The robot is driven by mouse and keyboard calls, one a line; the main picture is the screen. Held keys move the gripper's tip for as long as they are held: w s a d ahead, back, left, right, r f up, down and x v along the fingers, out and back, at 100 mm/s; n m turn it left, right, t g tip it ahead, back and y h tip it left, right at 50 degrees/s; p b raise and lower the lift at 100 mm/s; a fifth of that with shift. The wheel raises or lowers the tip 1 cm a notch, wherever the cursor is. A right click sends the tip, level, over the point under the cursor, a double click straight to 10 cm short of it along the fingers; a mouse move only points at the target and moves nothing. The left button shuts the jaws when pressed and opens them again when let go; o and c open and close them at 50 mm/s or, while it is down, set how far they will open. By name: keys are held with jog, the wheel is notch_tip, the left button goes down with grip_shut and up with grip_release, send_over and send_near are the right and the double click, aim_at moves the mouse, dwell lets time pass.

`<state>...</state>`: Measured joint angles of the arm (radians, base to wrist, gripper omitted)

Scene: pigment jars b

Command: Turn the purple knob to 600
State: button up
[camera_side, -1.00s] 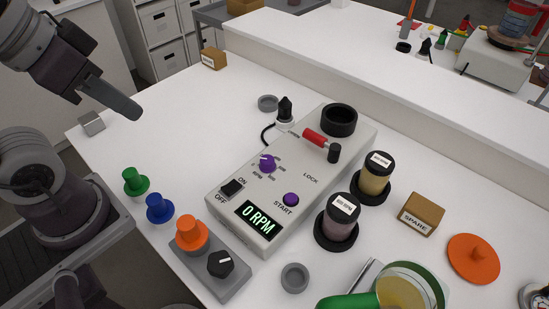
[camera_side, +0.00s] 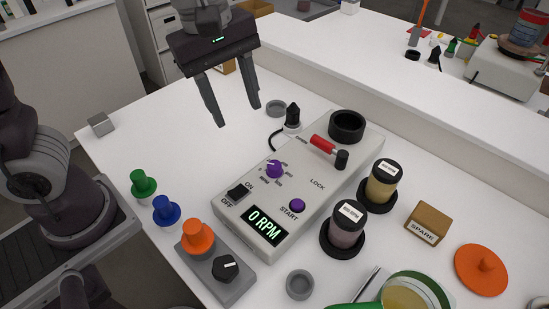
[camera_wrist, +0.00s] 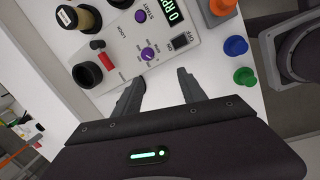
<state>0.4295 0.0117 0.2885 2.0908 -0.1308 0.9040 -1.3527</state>
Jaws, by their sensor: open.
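The purple knob (camera_side: 274,169) sits on the top panel of the white mixer box (camera_side: 318,190), between the ON/OFF switch (camera_side: 238,192) and the red-handled lock lever (camera_side: 323,144). The display (camera_side: 264,226) reads 0 RPM. A purple START button (camera_side: 297,206) is on the same panel. My gripper (camera_side: 238,115) is open and empty, above the table and behind the knob, apart from it. In the wrist view the knob (camera_wrist: 148,54) lies ahead of the open fingers (camera_wrist: 158,84), roughly between them. The small numbers around the knob are too small to read surely.
A black plug (camera_side: 292,116) with its cable and a grey ring (camera_side: 276,108) stand behind the box. Two lidded jars (camera_side: 381,184) stand at its right. Green, blue and orange knobs (camera_side: 198,237) stand at its left.

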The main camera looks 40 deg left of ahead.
aim_at(274, 164)
jog(key=w+d+f+n, duration=0.1)
jog(key=f+n, duration=0.1)
jog(key=w+d+f+n+g+y, duration=0.1)
jog(key=w+f+n, duration=0.1)
jog(key=w+d+f+n, duration=0.1)
jog(key=d+f+n, duration=0.1)
jog(key=shift+w+d+f+n, duration=0.1)
jog(key=shift+w+f+n, duration=0.2)
jog(key=shift+w+f, duration=0.1)
notch_tip(274, 164, down, 7)
jog(key=shift+f, duration=0.15)
grip_shut()
